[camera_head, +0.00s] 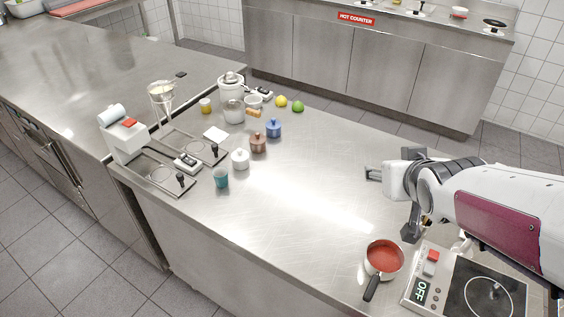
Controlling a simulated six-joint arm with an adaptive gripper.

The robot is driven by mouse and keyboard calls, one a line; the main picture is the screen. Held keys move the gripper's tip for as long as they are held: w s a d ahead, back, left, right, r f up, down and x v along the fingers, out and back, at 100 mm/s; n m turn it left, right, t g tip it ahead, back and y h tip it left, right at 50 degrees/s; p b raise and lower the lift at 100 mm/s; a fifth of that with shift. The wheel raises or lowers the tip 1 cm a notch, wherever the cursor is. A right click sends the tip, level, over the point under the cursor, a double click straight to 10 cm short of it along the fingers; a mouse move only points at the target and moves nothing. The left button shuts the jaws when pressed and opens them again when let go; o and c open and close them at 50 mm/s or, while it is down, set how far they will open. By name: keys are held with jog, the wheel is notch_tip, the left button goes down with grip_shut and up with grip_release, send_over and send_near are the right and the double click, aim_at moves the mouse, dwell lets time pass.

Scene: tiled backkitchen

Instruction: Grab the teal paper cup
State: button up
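The teal paper cup (221,178) stands upright near the left front edge of the steel counter (300,205), just right of the dispensing apparatus.
Behind the cup stand a white lidded jar (240,159), a brown jar (258,143) and a blue jar (273,128). A red-filled saucepan (384,257) and a hot plate (466,290) are at the front right. The middle of the counter is clear.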

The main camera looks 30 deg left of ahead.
jog(key=s+a+f+n+y, duration=0.1)
jog(key=a+f+y, duration=0.1)
jog(key=a, duration=0.7)
jog(key=s+a+f+n+g+y, duration=0.1)
jog(key=a+f, duration=0.4)
jog(key=a, duration=0.5)
jog(key=s+a+f+n+g+y, duration=0.1)
jog(key=s+a+f+n+y, duration=0.1)
jog(key=a, duration=0.7)
jog(key=shift+s+a+f+n+y, duration=0.15)
jog(key=shift+a+f+n+y, duration=0.05)
jog(key=shift+f+n+y, duration=0.2)
jog(key=shift+s+a+f+n+y, duration=0.2)
jog(key=shift+f+n, duration=0.1)
jog(key=shift+f, duration=0.15)
jog(key=n+g+y, duration=0.1)
jog(key=g+y, duration=0.1)
send_near(218, 172)
jog(key=shift+s+a, duration=0.2)
jog(key=shift+a, duration=0.05)
jog(key=shift+x, duration=1.25)
jog(key=shift+w+a, duration=0.1)
jog(key=shift+h, duration=0.3)
jog(key=shift+x, duration=2.5)
